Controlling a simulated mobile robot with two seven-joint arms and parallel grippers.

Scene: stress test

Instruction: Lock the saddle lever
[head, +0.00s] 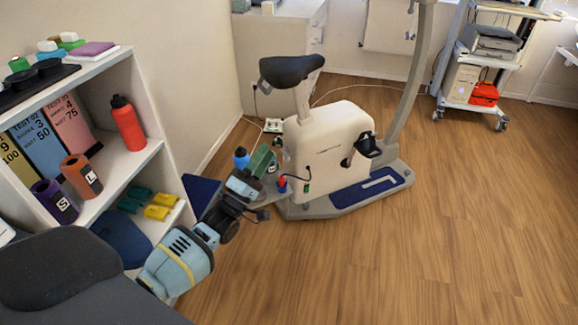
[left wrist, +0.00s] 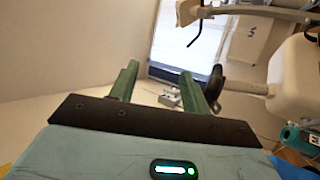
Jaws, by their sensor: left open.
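The exercise bike (head: 335,140) stands on the floor in mid-view, its black saddle (head: 289,69) on a pale post (head: 302,103). My left gripper (head: 264,160) is beside the rear of the bike's body, below the saddle. In the left wrist view its green fingers (left wrist: 160,78) are apart with nothing held between them. My right gripper is not in view.
A white shelf (head: 158,150) with bottles and weights stands at the left. A cart (head: 484,107) stands at the back right. The wooden floor at right is clear.

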